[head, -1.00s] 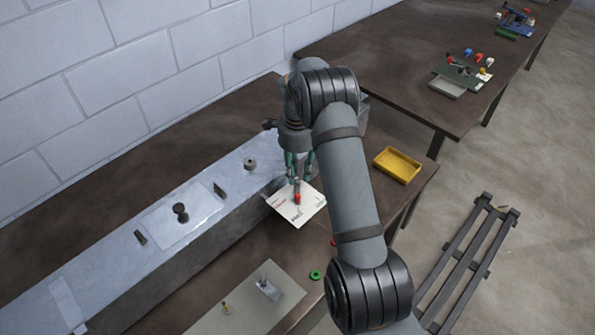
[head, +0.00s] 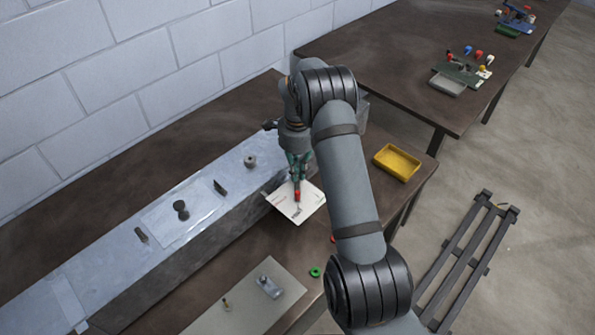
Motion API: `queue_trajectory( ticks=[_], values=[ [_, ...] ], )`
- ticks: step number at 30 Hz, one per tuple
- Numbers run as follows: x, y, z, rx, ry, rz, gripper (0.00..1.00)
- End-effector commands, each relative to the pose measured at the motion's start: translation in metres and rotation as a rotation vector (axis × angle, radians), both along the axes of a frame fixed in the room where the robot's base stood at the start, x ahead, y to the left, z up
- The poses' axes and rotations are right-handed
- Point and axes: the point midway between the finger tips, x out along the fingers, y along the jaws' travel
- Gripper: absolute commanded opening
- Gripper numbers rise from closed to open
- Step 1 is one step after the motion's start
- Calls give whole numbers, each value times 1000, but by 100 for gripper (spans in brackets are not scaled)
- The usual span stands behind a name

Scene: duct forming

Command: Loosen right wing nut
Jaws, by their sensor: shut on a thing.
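A long grey metal duct form (head: 115,268) lies along the bench. Two small dark upright pieces on it look like wing nuts: the right one (head: 220,187) and the left one (head: 141,235). A dark knob (head: 180,207) stands between them on a pale plate. My gripper (head: 298,180) is away from them, past the form's right end. It is shut on a small upright red-ended tool (head: 297,195) over a white printed card (head: 307,209). I cannot tell whether the tool touches the card.
A round grey piece (head: 250,161) sits on the form to the right of the wing nuts. A yellow tray (head: 397,162) is at the bench's right end. A grey mat (head: 240,308) with small parts and a green ring (head: 315,272) lie in front. My arm covers part of the bench.

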Motion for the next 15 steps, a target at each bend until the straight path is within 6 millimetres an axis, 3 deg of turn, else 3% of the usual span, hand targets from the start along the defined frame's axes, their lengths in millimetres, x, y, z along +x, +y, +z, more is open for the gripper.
queue_trajectory(
  ticks=[15],
  values=[
    [0,0,-1,0,-1,53,0]
  ],
)
